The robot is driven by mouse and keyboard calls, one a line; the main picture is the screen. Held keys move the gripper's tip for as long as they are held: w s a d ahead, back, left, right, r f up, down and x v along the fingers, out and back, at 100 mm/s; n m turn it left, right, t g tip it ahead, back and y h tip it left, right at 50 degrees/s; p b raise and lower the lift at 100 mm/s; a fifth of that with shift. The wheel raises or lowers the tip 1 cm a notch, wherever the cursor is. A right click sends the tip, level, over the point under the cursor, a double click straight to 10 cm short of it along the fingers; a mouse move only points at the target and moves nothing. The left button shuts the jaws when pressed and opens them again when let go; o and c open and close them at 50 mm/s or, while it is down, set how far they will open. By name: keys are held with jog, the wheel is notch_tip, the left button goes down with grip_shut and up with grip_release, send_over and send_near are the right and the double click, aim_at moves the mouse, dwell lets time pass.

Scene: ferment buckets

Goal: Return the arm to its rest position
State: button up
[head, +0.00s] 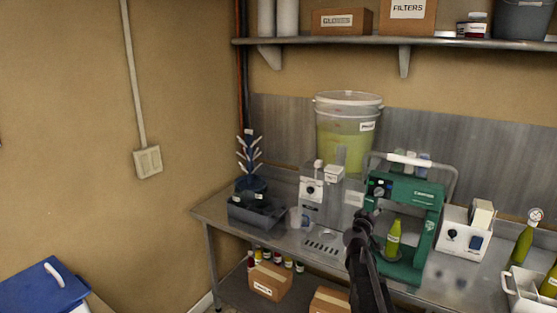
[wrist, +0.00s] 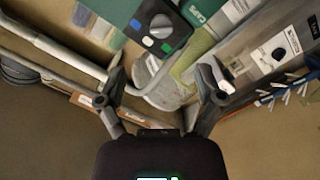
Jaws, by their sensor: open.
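My gripper (wrist: 161,83) is open in the wrist view, its two dark fingers spread apart with nothing held between them. In the head view my dark arm and gripper (head: 357,233) reach up from the bottom edge, in front of the bench and left of the green machine (head: 412,201). A yellow-green bottle (head: 393,238) stands upright inside the green machine. In the wrist view the green machine's dark panel with a grey knob (wrist: 158,27) lies beyond the fingers. Whether my gripper touches anything is hard to tell.
A steel bench (head: 213,211) holds a grey dispenser (head: 312,193), a bucket of yellow-green liquid (head: 347,135), a blue drying rack (head: 249,166) and a white bottle carrier (head: 521,290). A shelf (head: 450,42) hangs above. A blue lidded box (head: 42,290) stands lower left.

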jog(key=s+a+f+m+g+y, duration=0.2)
jog(key=s+a+f+g, duration=0.1)
jog(key=s+f+g, duration=0.4)
jog(key=s+a+f+m+g+y, duration=0.1)
jog(key=s+a+f+m+g, duration=0.15)
jog(key=s+f, duration=0.45)
jog(key=s+a+f+n+g+y, duration=0.1)
jog(key=s+a+f+g+y, duration=0.1)
jog(key=s+a, duration=0.5)
jog(key=s+a+f+n+g+y, duration=0.2)
jog(key=s+a+y, duration=0.3)
jog(key=s+a, duration=0.3)
jog(key=shift+s+g, duration=0.45)
jog(key=shift+s, duration=0.15)
